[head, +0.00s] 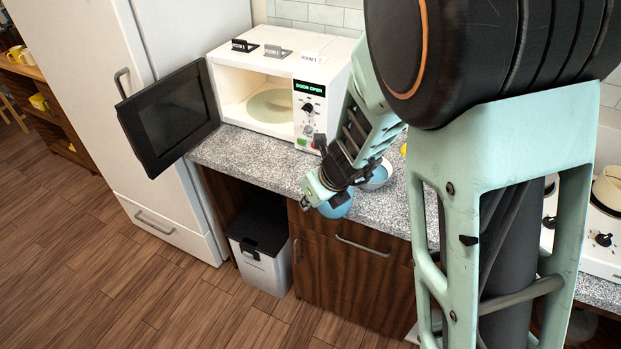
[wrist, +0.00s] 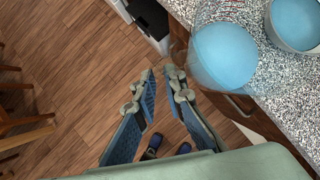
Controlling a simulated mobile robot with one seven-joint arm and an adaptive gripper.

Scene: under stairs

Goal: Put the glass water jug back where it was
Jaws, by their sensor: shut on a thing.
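The glass water jug (head: 338,208) is clear, with blue inside. In the head view it shows below my gripper (head: 322,188), at the counter's front edge and in front of the drawer. In the wrist view the jug (wrist: 224,57) is right of the fingertips (wrist: 162,78), which are nearly together. My gripper is shut on the jug; the exact place of grip is hard to see because the glass is clear. My gripper hides part of the jug in the head view.
A bowl with blue inside (head: 376,176) stands on the speckled counter (head: 240,152) close behind the jug. The white microwave (head: 235,90) has its dark door (head: 170,115) wide open to the left. A bin (head: 262,255) stands below the counter. A stove (head: 600,225) is at right.

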